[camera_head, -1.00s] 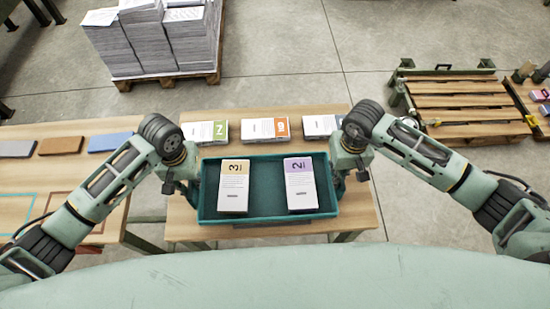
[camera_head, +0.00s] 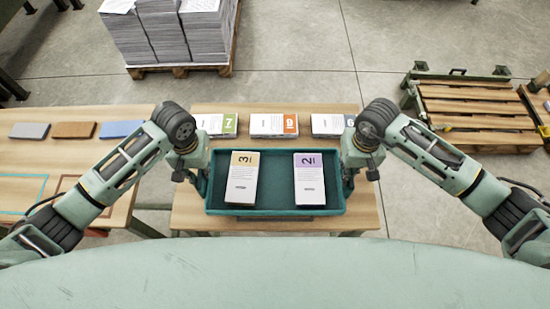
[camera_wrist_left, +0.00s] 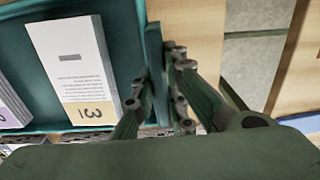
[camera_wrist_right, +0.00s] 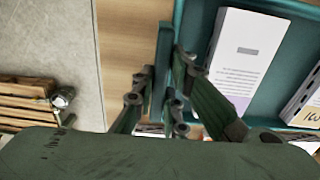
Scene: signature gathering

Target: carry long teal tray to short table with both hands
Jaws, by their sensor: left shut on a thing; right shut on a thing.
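The long teal tray (camera_head: 275,185) is in front of me in the head view, level and over a wooden table (camera_head: 361,211). I cannot tell whether it touches the tabletop. It holds a white card stack marked 3 with a tan band (camera_head: 242,180) and one marked 2 with a purple band (camera_head: 309,182). My left gripper (camera_wrist_left: 158,72) is shut on the tray's left end wall. My right gripper (camera_wrist_right: 162,72) is shut on its right end wall. In the head view the fingers are partly hidden by my wrists.
Several card stacks, one with an orange band (camera_head: 274,123), lie on the table behind the tray. Another wooden table (camera_head: 60,165) at left bears grey, brown and blue blocks. A paper pallet (camera_head: 170,70) stands behind. A slatted wooden pallet (camera_head: 475,108) is at right.

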